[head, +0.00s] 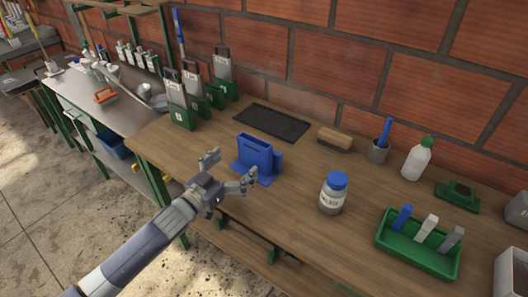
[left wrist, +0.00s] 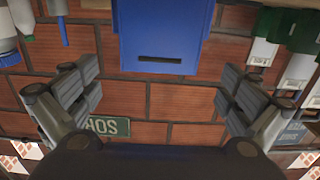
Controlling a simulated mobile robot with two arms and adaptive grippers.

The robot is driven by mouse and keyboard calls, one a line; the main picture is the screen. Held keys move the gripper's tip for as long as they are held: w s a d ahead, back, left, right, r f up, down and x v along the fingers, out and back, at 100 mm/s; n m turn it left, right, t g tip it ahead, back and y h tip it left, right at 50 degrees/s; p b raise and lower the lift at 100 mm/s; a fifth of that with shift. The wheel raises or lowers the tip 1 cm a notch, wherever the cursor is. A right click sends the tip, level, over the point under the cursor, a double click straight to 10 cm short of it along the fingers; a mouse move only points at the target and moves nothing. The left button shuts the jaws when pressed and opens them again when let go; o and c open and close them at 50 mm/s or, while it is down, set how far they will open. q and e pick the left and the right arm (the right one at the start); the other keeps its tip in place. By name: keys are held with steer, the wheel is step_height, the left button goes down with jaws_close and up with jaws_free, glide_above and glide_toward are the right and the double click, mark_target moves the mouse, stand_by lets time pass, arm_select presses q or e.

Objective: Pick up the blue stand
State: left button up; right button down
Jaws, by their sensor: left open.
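The blue stand (head: 257,157) stands on the wooden table (head: 300,215) near its left front edge in the head view. It is upright, with a raised body and a wider foot. In the left wrist view the blue stand (left wrist: 163,35) is at the top centre, beyond and between the fingers. My left gripper (head: 231,168) is open and empty, just in front of the stand, with its fingers spread toward it. It also shows in the left wrist view (left wrist: 160,95). I cannot tell whether a finger touches the stand. My right gripper is not in view.
A blue-lidded jar (head: 333,193) stands right of the stand. A green tray (head: 418,245) lies further right. Green-and-white holders (head: 178,105) stand behind left. A black mat (head: 272,122) and a brush (head: 335,138) lie near the brick wall. Bare tabletop lies between stand and jar.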

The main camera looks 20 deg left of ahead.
mark_target(252, 148)
arm_select(q)
steer(key=x, duration=0.3)
steer(key=shift+w+d+r, duration=0.15)
steer(key=shift+w+r, duration=0.1)
steer(key=shift+w, duration=0.05)
steer(key=shift+w+p, duration=0.25)
steer(key=shift+p, duration=0.05)
steer(key=shift+w+d, duration=0.2)
steer(key=shift+w, duration=0.1)
steer(key=p+x, duration=0.1)
steer(key=x, duration=0.3)
steer(key=shift+f, duration=0.1)
steer(key=shift+w, duration=0.3)
steer(key=c, duration=1.2)
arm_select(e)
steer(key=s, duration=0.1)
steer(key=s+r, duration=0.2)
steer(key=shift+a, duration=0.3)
